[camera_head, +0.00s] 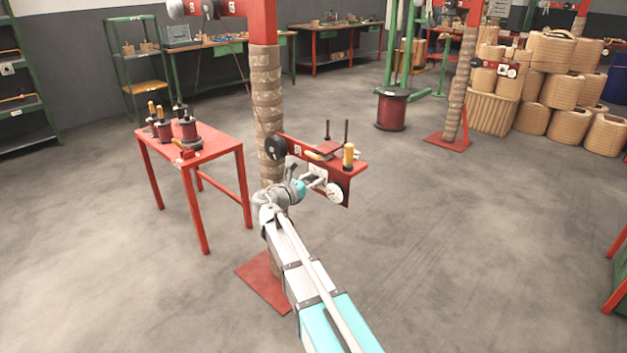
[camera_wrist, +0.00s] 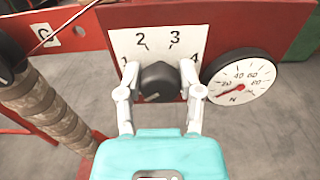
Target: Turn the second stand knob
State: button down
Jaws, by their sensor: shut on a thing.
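The plate is fixed to the red panel of the stand. A pale mark on the knob's face points to the lower left in the wrist view. My gripper (camera_wrist: 158,82) is shut on the knob, with one finger at its left side and one at its right. In the head view my gripper (camera_head: 308,183) is at the stand's panel, and the knob is too small or hidden to make out there.
A round white gauge (camera_wrist: 238,85) with a red needle sits just right of the dial. A rope-wrapped post (camera_wrist: 50,115) stands at left. The red stand shelf (camera_head: 350,166) carries rods and a yellow spool. A red table (camera_head: 215,147) stands left; open floor lies right.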

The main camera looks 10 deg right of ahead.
jog(key=shift+a+m, duration=0.1)
jog(key=shift+m, duration=0.4)
jog(key=m, duration=0.3)
jog(key=shift+m, duration=0.3)
jog(key=m, duration=0.5)
jog(key=shift+m, duration=0.3)
jog(key=m, duration=0.4)
jog(key=shift+s+f, duration=0.1)
jog(key=shift+f, duration=0.05)
jog(key=m, duration=0.5)
jog(key=shift+m, duration=0.3)
jog(key=c, duration=0.5)
grip_release()
jog(key=shift+c, duration=0.2)
